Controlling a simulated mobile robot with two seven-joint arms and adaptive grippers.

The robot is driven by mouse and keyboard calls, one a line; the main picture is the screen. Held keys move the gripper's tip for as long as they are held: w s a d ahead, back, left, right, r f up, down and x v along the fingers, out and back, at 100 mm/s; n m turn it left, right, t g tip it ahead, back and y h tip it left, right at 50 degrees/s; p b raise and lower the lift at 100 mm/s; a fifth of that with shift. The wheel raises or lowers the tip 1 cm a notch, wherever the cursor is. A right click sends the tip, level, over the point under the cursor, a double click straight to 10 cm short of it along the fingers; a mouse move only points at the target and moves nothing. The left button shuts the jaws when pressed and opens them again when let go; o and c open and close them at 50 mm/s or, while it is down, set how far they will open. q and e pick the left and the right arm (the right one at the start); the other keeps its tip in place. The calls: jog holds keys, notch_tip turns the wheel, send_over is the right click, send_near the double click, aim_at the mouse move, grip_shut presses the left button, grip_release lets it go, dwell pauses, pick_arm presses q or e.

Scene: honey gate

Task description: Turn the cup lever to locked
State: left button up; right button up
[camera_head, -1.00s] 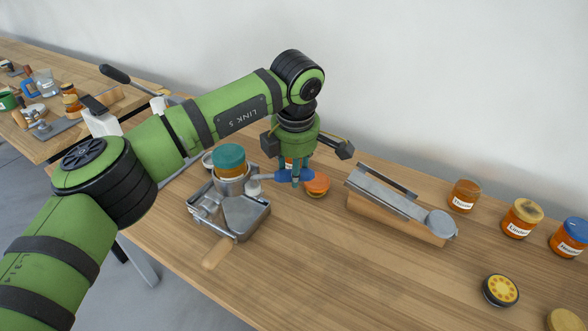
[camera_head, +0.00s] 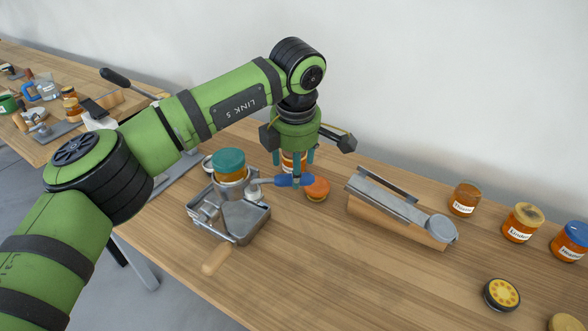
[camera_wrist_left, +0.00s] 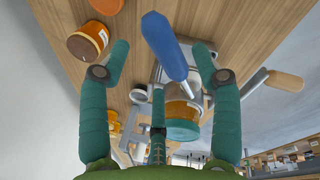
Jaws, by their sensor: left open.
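The lever has a blue handle (camera_head: 293,180) that sticks out to the right from the metal cup (camera_head: 233,189), beside an orange lid. A jar with a teal lid (camera_head: 229,160) stands in the cup. My left gripper (camera_head: 294,166) is open just above the blue handle. In the left wrist view the blue handle (camera_wrist_left: 165,45) lies between the spread fingers of my left gripper (camera_wrist_left: 163,62), with no clear contact; the teal lid (camera_wrist_left: 183,129) is behind it. My right gripper is not in view.
A metal tray (camera_head: 257,226) with a wooden handle (camera_head: 217,258) is in front of the cup. A wood-and-metal tool (camera_head: 395,212) and several jars, including one amber jar (camera_head: 464,198), are farther right.

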pick_arm(q)
notch_tip(320, 180, up, 9)
jog(key=s, duration=0.2)
jog(key=shift+r, duration=0.15)
